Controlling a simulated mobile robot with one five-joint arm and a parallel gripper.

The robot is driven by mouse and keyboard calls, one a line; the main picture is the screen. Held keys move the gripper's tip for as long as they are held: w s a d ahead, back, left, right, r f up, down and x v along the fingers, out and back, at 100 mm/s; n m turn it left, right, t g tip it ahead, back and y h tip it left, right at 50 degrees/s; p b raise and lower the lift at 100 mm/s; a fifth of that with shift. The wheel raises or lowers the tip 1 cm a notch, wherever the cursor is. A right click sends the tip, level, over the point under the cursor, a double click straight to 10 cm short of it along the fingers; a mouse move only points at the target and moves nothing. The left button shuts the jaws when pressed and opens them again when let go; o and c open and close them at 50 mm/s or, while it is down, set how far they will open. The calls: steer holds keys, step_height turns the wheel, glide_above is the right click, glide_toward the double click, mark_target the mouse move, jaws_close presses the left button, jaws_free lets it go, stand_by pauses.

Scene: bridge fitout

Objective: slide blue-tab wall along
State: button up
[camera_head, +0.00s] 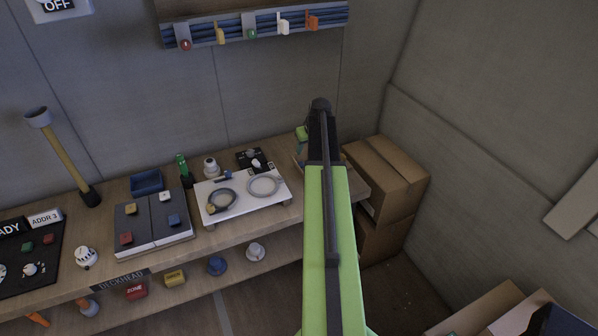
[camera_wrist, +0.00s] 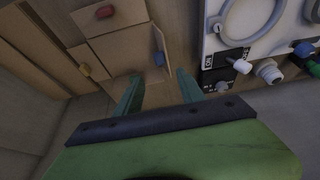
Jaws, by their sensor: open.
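In the head view my arm hides most of the box.
A white panel (camera_head: 236,200) with rings stands left of my arm on the wooden bench (camera_head: 240,226); it also shows at right in the wrist view (camera_wrist: 225,58). Cardboard boxes (camera_head: 388,171) stand right of the bench.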

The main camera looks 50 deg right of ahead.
mark_target(301, 164)
steer(key=b+x, duration=0.9)
steer(key=x, duration=0.2)
steer(key=shift+w+f, duration=0.1)
steer(key=shift+f, duration=0.25)
steer(key=shift+r, duration=0.1)
jaws_close()
